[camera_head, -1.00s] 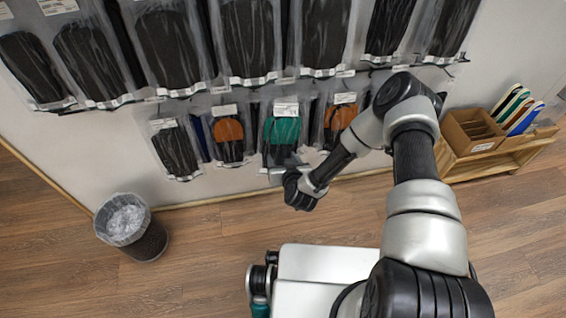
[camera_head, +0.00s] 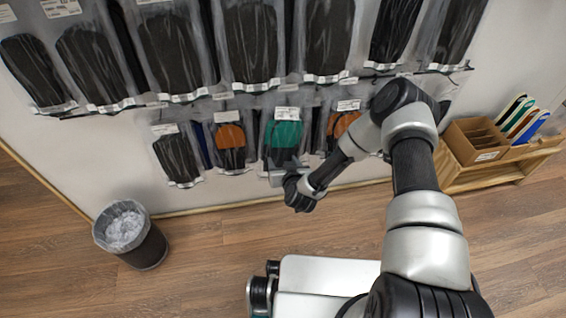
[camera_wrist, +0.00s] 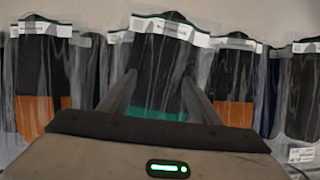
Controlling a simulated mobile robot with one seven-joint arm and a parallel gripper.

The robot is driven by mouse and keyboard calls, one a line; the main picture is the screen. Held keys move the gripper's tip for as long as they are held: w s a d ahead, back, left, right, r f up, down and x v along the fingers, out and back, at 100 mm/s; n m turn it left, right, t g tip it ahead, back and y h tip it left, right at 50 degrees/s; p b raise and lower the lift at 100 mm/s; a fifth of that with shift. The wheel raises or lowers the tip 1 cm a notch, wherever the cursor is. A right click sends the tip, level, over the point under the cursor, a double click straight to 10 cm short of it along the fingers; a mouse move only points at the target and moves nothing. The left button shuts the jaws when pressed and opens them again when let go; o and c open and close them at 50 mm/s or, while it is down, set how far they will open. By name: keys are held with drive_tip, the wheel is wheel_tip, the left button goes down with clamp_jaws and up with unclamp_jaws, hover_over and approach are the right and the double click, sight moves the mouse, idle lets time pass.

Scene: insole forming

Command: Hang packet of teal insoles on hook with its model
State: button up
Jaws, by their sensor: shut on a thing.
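The packet of teal insoles (camera_head: 284,134) is a clear bag with a white label at the top, a teal part and a black part below. It is upright in the lower row at the wall, between two orange-and-black packets. In the wrist view the packet (camera_wrist: 157,114) stands between my two fingers. My gripper (camera_head: 277,172) is shut on its lower part. I cannot tell whether the packet's top is on a hook; the hook and anything directly behind the packet are hidden.
Orange-and-black packets (camera_head: 231,137) hang close on both sides. Black packets (camera_head: 174,155) hang at left and in the row above. A waste bin (camera_head: 140,235) stands on the floor at left. A wooden bench with boxes (camera_head: 477,142) is at right. The floor between is clear.

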drive_tip(key=shift+f, duration=0.1)
idle(0.5)
drive_tip(key=o, duration=1.2)
